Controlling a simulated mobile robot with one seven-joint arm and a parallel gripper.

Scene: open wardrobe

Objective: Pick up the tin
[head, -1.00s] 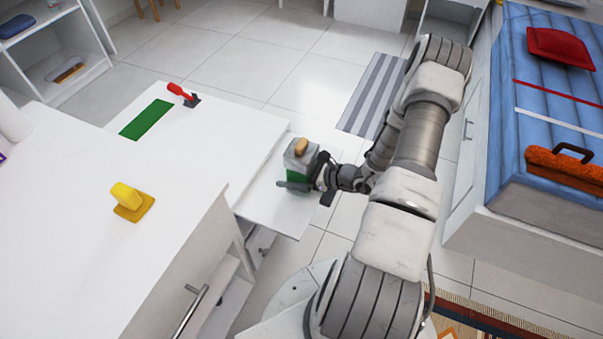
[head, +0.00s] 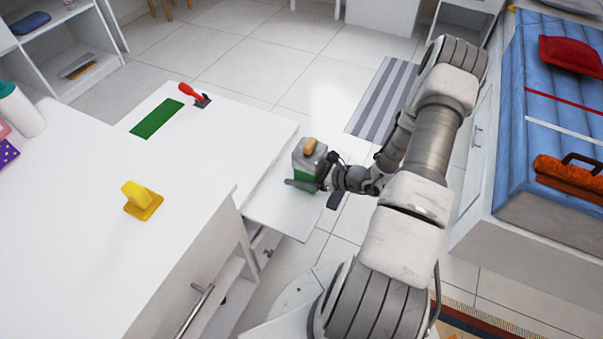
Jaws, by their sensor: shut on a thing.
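The tin (head: 309,158) is a grey and green box-like can with a tan top. It is upright, over the small pull-out white shelf (head: 274,204) to the right of the white desk. My gripper (head: 310,180) reaches it from the right and is shut on it, with one dark finger across its near side. The far finger is mostly hidden behind the tin. I cannot tell whether the tin's base touches the shelf.
A yellow block-shaped object (head: 142,199), a green mat (head: 157,118) and a red-handled lever (head: 194,94) are on the white desk (head: 95,250). A blue bed (head: 560,130) stands at the right. A striped rug (head: 383,100) lies on the tiled floor.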

